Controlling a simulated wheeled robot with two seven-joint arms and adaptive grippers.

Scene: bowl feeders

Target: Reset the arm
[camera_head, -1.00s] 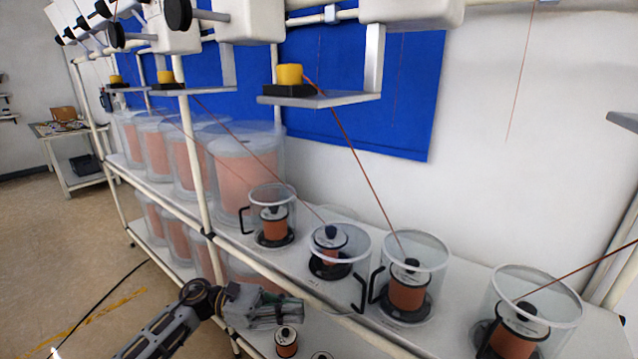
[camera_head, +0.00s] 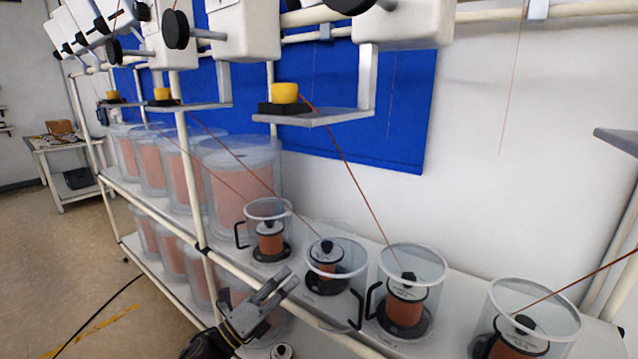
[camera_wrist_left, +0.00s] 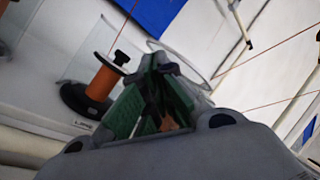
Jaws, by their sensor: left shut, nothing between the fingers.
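My left gripper (camera_head: 272,289) comes in from the bottom of the head view, in front of the shelf's front rail. Its fingers point up and to the right, and it holds nothing. In the left wrist view its green-padded fingers (camera_wrist_left: 158,105) come together, with nothing seen between them. A copper wire spool (camera_head: 270,240) in a clear container stands on the shelf beyond the gripper. In the wrist view a spool (camera_wrist_left: 101,82) with a black knob stands to the left of the fingers, apart from them. My right gripper is in no view.
The white shelf rail (camera_head: 255,268) runs close by the gripper. More clear bowls with spools (camera_head: 405,303) and black handles stand to the right. Thin wires rise to the yellow-topped guides (camera_head: 285,93). Open floor (camera_head: 60,255) lies to the left.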

